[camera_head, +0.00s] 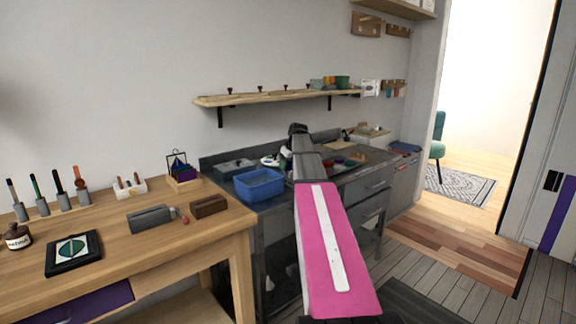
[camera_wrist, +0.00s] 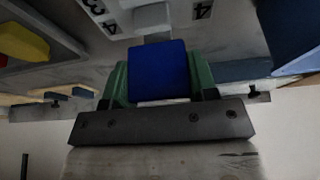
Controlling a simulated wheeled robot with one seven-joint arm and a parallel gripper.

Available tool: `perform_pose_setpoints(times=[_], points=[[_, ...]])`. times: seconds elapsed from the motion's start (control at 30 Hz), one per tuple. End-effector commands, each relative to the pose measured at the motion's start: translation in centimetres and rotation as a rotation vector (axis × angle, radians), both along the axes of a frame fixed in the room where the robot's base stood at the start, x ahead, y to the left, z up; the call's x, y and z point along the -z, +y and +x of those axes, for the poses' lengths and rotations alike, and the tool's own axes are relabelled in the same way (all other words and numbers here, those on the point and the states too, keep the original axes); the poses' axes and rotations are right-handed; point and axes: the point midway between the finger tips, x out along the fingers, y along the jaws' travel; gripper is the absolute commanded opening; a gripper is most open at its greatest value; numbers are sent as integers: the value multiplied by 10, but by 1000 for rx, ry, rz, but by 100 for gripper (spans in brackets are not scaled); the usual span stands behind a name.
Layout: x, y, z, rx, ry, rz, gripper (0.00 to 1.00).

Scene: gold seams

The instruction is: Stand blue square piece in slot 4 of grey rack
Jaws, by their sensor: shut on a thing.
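The blue square piece (camera_wrist: 158,62) is in the wrist view, between the two green fingers of my gripper (camera_wrist: 158,82). My gripper is shut on it, and its dark palm bar crosses the view below. Beyond the piece is a grey surface (camera_wrist: 125,50) with black digits 3 and 4 on white labels and a small white block (camera_wrist: 153,17); I cannot tell for sure whether this is the grey rack. In the head view my arm reaches over the grey bench (camera_head: 350,178) and hides the piece; I cannot make out the rack or slot 4 there.
A blue bin (camera_head: 258,185) stands at the bench's front left, left of my arm. A wall shelf (camera_head: 280,97) hangs above the bench. A wooden table (camera_head: 190,240) with a grey block (camera_head: 150,218) is at left. In the wrist view a yellow piece (camera_wrist: 22,42) lies at left.

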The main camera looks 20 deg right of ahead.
Motion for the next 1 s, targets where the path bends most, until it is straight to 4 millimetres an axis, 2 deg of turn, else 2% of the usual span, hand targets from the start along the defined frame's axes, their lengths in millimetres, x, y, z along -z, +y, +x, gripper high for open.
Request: perform_pose_setpoints(times=[1.0], points=[[13,0,0,0,0,0,27]])
